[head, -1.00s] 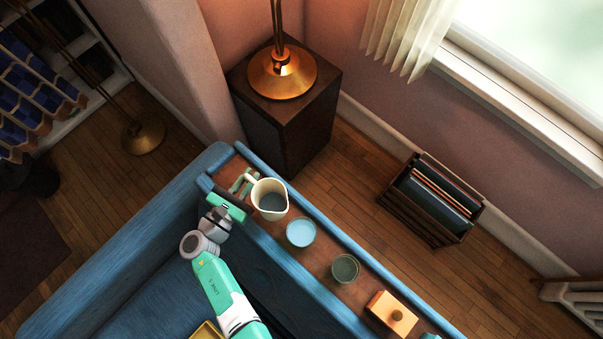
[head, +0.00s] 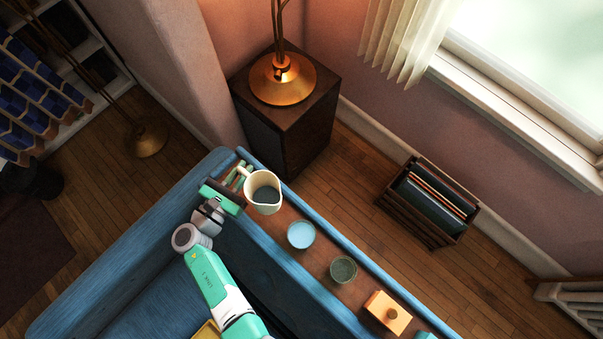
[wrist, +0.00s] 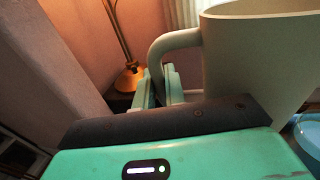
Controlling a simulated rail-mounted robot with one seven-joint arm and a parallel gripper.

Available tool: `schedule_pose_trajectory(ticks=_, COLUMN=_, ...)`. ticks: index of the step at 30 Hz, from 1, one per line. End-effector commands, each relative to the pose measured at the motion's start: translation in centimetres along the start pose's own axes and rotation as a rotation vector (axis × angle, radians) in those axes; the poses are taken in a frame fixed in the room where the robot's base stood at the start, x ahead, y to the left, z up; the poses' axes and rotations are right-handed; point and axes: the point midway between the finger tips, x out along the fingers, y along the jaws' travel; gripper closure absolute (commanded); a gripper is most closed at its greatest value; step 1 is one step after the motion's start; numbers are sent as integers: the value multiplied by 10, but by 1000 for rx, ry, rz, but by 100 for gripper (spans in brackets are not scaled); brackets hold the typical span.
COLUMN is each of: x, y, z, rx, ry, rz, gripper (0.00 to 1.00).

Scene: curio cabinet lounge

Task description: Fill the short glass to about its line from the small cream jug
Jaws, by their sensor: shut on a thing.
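The small cream jug (head: 262,182) is at the left end of the wooden ledge along the sofa back, with dark liquid inside. My gripper (head: 241,178) is shut on its handle, on the jug's left side. In the wrist view the jug (wrist: 262,60) fills the upper right, and my fingers (wrist: 160,88) are at its handle; the jug's inside is hidden there. To the jug's right stand a round vessel with light blue contents (head: 301,235) and a greenish glass (head: 343,269). I see no fill line on either, and cannot tell which is the short glass.
A yellowish block with a knob (head: 388,313) sits further right on the ledge. A dark pedestal with a brass lamp (head: 282,80) stands behind the jug. A record crate (head: 428,205) is on the floor behind the ledge.

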Motion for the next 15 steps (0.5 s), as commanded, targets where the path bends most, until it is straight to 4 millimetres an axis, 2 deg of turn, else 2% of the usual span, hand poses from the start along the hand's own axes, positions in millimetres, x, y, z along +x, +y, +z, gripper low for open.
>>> schedule_pose_trajectory(ticks=8, x=-1, y=0, z=0, rx=-1, ry=0, rz=0, gripper=100)
schedule_pose_trajectory(ticks=15, x=-10, y=-10, z=2, rx=-1, ry=-1, rz=1, gripper=100)
